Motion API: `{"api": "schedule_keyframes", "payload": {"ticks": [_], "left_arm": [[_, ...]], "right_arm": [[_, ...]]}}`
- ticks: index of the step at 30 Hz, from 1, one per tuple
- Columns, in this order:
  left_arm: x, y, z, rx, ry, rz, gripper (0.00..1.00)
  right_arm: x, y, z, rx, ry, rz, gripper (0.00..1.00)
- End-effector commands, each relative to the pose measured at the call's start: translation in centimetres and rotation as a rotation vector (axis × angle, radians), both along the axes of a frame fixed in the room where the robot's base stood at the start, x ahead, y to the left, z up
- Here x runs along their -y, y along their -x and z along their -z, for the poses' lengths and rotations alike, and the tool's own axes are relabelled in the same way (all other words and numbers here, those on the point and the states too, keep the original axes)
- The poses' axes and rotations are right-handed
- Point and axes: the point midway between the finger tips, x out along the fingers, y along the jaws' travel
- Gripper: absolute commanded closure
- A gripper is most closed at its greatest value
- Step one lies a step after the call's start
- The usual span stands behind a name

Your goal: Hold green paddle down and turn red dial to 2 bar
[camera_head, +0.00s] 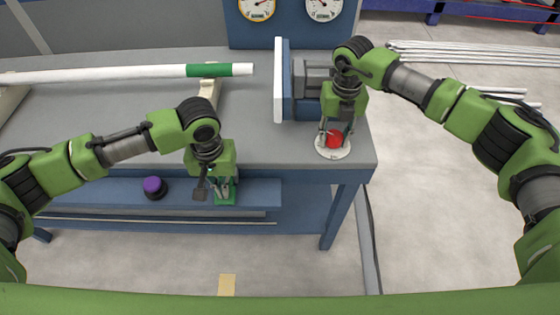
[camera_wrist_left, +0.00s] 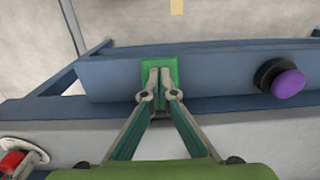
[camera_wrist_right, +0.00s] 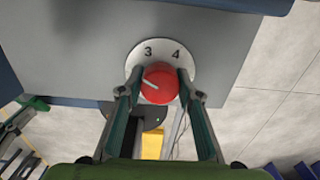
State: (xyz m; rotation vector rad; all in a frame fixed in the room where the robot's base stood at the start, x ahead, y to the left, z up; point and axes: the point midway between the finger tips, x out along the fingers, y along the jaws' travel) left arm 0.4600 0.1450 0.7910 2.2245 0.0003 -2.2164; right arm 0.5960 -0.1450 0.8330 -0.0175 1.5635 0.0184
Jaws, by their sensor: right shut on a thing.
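The green paddle (camera_head: 226,192) is on the blue front beam of the bench. It also shows in the left wrist view (camera_wrist_left: 174,66). My left gripper (camera_wrist_left: 160,82) has its fingertips close together against the paddle's face, with nothing visible between them. The red dial (camera_head: 335,139) sits on a white scale plate (camera_head: 333,153) at the bench's right front corner. My right gripper (camera_wrist_right: 155,82) is shut on the dial, a finger at each side. In the right wrist view the dial (camera_wrist_right: 160,85) has a white mark pointing left, below the 3; a 4 shows too, other numbers are hidden.
Two gauges (camera_head: 257,6) (camera_head: 323,6) stand at the back, partly cut off. A purple knob (camera_head: 154,187) is on the front beam left of the paddle. A white pipe with a green band (camera_head: 209,70) lies on supports. A blue and white fixture (camera_head: 283,90) stands behind the dial.

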Motion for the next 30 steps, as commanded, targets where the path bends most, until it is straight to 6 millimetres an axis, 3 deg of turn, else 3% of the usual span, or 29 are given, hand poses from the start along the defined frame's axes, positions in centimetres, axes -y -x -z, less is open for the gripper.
{"api": "schedule_keyframes", "payload": {"ticks": [1,11,21,30], "left_arm": [[-0.04,0.12,0.37,-0.004,-0.001,0.000,1.00],[-0.07,0.19,0.60,-0.005,-0.002,0.000,1.00],[-0.07,0.30,0.75,-0.008,-0.003,0.000,1.00],[-0.07,0.39,0.84,-0.011,-0.003,0.000,1.00]], "right_arm": [[-0.09,0.62,0.80,-0.017,0.002,-0.004,0.85],[-0.10,0.67,0.82,-0.019,0.003,-0.011,0.85],[-0.12,0.71,0.86,-0.020,0.002,-0.299,0.85],[-0.12,0.73,0.87,-0.020,0.002,-0.317,0.85]]}}
